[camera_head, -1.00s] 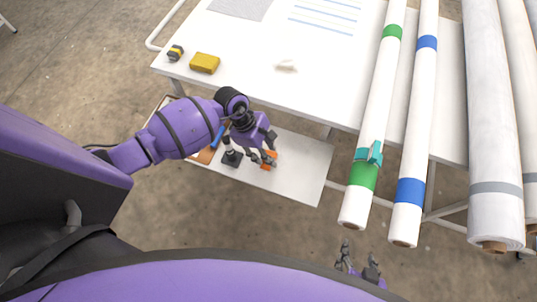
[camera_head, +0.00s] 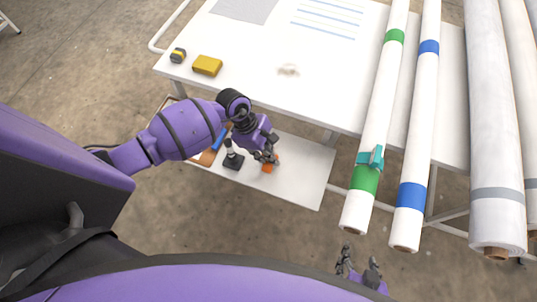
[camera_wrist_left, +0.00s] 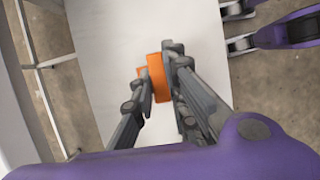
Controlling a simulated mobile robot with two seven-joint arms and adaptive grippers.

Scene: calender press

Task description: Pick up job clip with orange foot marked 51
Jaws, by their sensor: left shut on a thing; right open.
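The orange-footed job clip (camera_head: 268,168) is at my left gripper (camera_head: 266,157), over the low white shelf (camera_head: 310,178). In the left wrist view the orange clip (camera_wrist_left: 155,78) sits between the two fingers of my left gripper (camera_wrist_left: 158,75), which is shut on it. The marking 51 cannot be read, and part of the clip is hidden by the fingers. I cannot tell whether it touches the shelf. My right gripper (camera_head: 358,268) is open and empty over the floor at the bottom of the head view.
A black stand (camera_head: 233,160) and a blue item (camera_head: 219,138) are on the shelf beside my left gripper. The white table (camera_head: 250,50) above holds a yellow block (camera_head: 208,65) and a tape measure (camera_head: 178,55). A teal clip (camera_head: 370,158) sits on the green-banded roll (camera_head: 380,110).

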